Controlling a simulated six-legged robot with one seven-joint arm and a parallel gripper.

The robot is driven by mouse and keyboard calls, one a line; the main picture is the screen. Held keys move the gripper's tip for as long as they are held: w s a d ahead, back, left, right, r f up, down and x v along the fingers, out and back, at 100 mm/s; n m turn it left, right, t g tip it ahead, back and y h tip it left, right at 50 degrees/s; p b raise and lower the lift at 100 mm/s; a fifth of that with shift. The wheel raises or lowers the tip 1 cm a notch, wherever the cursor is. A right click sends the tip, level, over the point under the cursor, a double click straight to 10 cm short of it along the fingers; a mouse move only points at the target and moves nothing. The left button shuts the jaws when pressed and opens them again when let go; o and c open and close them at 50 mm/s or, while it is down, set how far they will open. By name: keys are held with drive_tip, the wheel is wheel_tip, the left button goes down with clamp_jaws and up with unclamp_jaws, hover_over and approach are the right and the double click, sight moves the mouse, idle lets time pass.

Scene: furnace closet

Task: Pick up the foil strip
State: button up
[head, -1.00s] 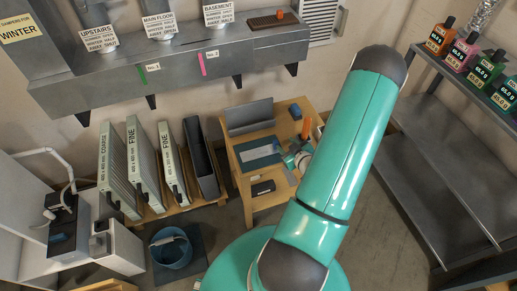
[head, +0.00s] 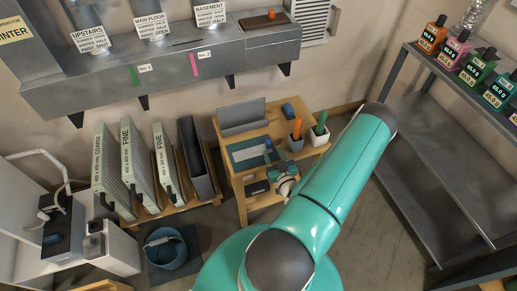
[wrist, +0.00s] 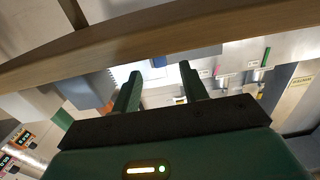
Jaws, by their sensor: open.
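I cannot pick out the foil strip with certainty in either view. My gripper shows in the wrist view (wrist: 160,88) with its two dark green fingers apart and nothing visible between them. In the head view my wrist end is over the small wooden table (head: 262,203), near a teal mat (head: 246,154), partly hidden by my own arm. A wooden edge crosses the wrist view close beyond the fingers. A crumpled silvery piece (head: 483,14) shows at the top right of the head view; I cannot tell what it is.
Filters (head: 110,170) stand left.

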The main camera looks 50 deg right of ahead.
sight(269, 144)
drive_tip(key=x, duration=0.7)
drive_tip(key=shift+r, duration=0.25)
drive_tip(key=shift+c, duration=0.2)
clamp_jaws()
